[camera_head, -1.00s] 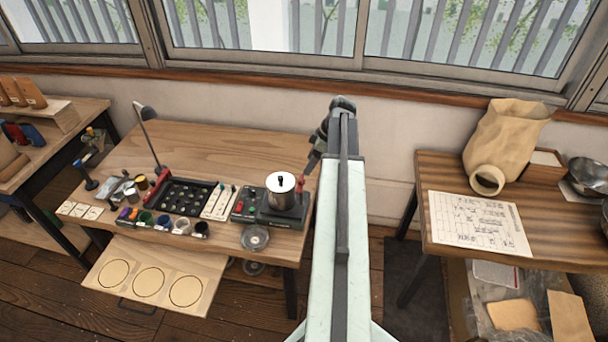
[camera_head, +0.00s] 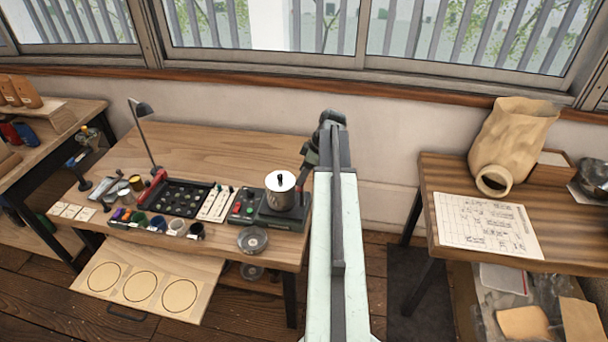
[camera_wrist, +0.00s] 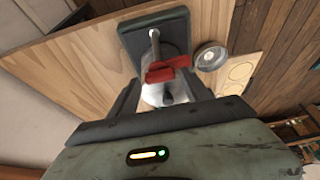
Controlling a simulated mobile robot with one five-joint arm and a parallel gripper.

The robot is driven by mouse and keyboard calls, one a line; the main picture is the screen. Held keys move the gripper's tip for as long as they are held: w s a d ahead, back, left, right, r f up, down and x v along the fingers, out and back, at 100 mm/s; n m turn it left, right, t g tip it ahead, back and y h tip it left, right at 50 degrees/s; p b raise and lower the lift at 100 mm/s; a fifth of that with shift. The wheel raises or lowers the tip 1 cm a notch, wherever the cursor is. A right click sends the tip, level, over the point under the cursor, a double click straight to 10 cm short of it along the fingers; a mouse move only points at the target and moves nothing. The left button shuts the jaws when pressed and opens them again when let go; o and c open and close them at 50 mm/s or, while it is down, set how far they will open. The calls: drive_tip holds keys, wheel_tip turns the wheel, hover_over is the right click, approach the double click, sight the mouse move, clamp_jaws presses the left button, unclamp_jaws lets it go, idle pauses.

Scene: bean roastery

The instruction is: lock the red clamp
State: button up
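The red clamp (camera_wrist: 168,68) shows in the wrist view, on the side of a metal canister (camera_wrist: 155,95) with a pale rod by it. The canister (camera_head: 281,198) stands on a dark base unit (camera_head: 283,218) at the right end of the workbench in the head view; I cannot make out the clamp there. My gripper (camera_wrist: 163,90) is open, its two dark fingers apart on either side of the clamp and canister in the wrist view. Whether they touch either is unclear. In the head view my gripper (camera_head: 309,160) is just right of the canister, partly hidden by my arm.
A round metal dish (camera_head: 252,240) lies at the workbench's front edge. A black tray (camera_head: 186,198), small cups and a lamp (camera_head: 142,108) stand further left. A side table (camera_head: 432,185) with a paper bag (camera_head: 512,140) is at right. The workbench's back is clear.

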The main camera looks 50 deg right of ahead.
drive_tip(key=c, duration=1)
drive_tip(key=shift+w+d, duration=0.1)
drive_tip(key=shift+m, duration=0.3)
drive_tip(key=m, duration=0.1)
drive_tip(key=m+h, duration=0.1)
drive_tip(key=shift+a+m+t, duration=0.25)
drive_tip(key=shift+m+t, duration=0.05)
drive_tip(key=m+h, duration=0.2)
drive_tip(key=m, duration=0.3)
drive_tip(key=shift+a, duration=0.15)
drive_tip(key=m+h, duration=0.2)
drive_tip(key=m, duration=0.3)
drive_tip(key=shift+a, duration=0.1)
drive_tip(key=m+g+h, duration=0.1)
drive_tip(key=m+g, duration=0.1)
drive_tip(key=m, duration=0.2)
drive_tip(key=shift+a+m, duration=0.1)
drive_tip(key=shift+m, duration=0.2)
